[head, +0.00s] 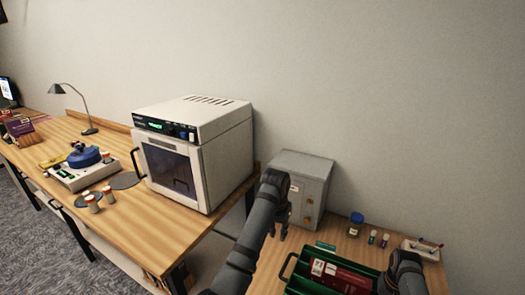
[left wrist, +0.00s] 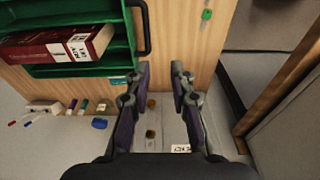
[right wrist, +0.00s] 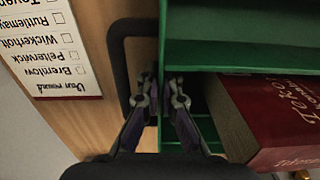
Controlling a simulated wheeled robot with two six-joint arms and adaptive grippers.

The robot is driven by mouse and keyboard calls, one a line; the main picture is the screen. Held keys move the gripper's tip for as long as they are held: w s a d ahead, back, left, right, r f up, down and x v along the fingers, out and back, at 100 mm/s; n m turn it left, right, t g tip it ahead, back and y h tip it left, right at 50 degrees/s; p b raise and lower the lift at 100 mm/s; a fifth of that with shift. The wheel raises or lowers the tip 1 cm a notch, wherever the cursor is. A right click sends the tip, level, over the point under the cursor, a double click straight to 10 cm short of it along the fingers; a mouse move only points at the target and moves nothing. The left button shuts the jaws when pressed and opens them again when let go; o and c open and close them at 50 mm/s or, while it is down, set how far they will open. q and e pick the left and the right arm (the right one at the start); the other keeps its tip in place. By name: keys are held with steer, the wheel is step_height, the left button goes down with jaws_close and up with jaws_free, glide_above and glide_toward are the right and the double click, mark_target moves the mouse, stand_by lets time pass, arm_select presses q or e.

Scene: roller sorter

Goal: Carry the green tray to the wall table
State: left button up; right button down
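The green tray (head: 298,284) sits on the lower wooden table at the bottom of the head view, holding a red book (head: 340,277). My left gripper (head: 281,231) is open and empty; in the left wrist view (left wrist: 161,72) it is beside the tray's black end handle (left wrist: 143,28), apart from it. My right gripper (right wrist: 163,92) is at the other end; its fingertips are close together on either side of the tray's end wall, inside the black handle loop (right wrist: 119,65). Whether they press on the wall I cannot tell. A long wooden table (head: 190,237) stands along the wall at left.
A white oven (head: 225,155) and a blue-topped device (head: 85,165) stand on the long table, whose near front part is bare. A grey metal box (head: 308,180), a blue-lidded jar (head: 355,227) and a white pen holder (head: 424,250) stand behind the tray. A gap separates the tables.

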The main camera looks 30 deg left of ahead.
arm_select(q)
steer(key=a, duration=0.1)
steer(key=a+r, duration=0.1)
steer(key=shift+a+r, duration=0.25)
steer(key=shift+a, duration=0.1)
arm_select(e)
steer(key=c, duration=1.6)
jaws_free()
steer(key=shift+c, duration=0.2)
steer(key=shift+r, duration=0.15)
step_height(320, 180, up, 14)
stand_by(0.3)
